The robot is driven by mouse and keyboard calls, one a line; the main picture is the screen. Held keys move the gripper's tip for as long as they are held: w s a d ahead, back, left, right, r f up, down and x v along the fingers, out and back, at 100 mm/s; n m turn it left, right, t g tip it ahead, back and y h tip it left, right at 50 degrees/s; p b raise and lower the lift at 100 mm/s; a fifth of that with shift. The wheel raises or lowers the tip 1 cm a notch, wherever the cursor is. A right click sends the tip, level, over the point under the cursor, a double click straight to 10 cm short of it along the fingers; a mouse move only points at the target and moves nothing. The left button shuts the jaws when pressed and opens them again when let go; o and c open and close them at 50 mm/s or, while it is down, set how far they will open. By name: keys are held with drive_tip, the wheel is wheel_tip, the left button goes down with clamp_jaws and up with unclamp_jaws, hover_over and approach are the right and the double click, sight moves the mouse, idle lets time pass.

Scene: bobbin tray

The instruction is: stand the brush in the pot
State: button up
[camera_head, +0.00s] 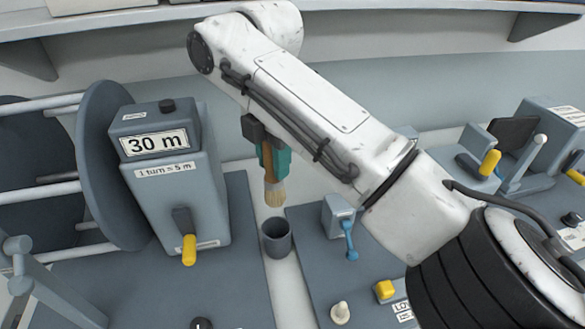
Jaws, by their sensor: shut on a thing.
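The brush (274,192) has pale bristles pointing down and a brownish handle. My gripper (270,160), with teal fingers, is shut on the brush's handle, which it partly hides. The brush hangs nearly upright. The pot (276,240) is a small dark grey open cup on the pale strip between two grey base plates. The bristle tip is above the pot's rim in the picture, with a small gap between them. I cannot tell from this one view whether the brush is straight over the opening.
A grey counter box (161,180) labelled "30 m" with a yellow-handled crank (188,248) stands left of the pot, beside a large reel (110,165). A small grey block with a blue lever (349,240) stands right. A yellow knob (385,290) and a cream knob (340,313) are in front.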

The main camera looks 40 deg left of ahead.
sight(274, 184)
drive_tip(key=shift+f+b, duration=3)
drive_tip(key=shift+f, duration=3.35)
drive_tip(key=o, duration=1.1)
drive_tip(key=shift+r, duration=0.1)
wheel_tip(274, 184, up, 11)
drive_tip(key=shift+f+b, duration=0.2)
drive_tip(key=shift+b, duration=0.35)
drive_tip(key=shift+a, duration=0.1)
